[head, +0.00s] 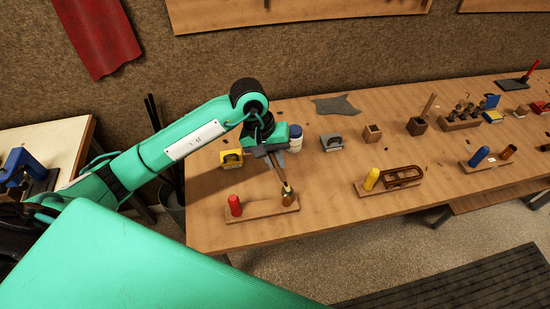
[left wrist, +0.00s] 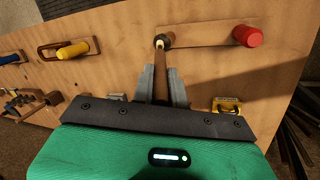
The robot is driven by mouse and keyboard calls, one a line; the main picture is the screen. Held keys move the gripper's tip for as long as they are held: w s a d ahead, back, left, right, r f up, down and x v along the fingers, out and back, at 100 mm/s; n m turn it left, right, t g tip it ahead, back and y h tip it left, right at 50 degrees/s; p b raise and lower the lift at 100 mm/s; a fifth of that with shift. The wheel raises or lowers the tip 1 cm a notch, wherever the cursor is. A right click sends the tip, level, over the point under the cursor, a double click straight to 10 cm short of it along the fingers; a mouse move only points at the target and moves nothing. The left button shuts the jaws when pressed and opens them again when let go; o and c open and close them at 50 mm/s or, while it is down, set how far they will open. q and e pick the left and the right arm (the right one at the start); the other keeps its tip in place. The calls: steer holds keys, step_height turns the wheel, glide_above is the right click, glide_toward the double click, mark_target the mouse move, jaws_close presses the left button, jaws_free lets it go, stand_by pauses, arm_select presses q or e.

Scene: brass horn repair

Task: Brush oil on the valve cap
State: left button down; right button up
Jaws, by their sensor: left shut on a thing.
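My left gripper (head: 272,152) is shut on a slim brown wooden-handled brush (left wrist: 161,68), which points down between the fingers. The brush's far end meets a short brown upright piece with a pale top (head: 287,196) at the right end of a small wooden board (head: 260,209). This looks like the valve cap's place, but the cap itself is too small to make out, and I cannot tell whether the bristles touch it. A red peg (head: 235,205) stands at the board's left end. It also shows in the left wrist view (left wrist: 248,36). My right gripper is not in view.
A yellow block (head: 231,158), a white jar with a blue lid (head: 296,143) and a grey block (head: 331,143) stand behind the board on the bench (head: 330,195). A board with a yellow peg (head: 371,179) stands to the right. The bench between the boards is clear.

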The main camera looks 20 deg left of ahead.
arm_select(q)
steer(key=shift+s+f+b, duration=0.1)
steer(key=shift+b, duration=0.5)
stand_by(1.9)
steer(key=shift+r+p, duration=0.65)
steer(key=shift+r, duration=2.9)
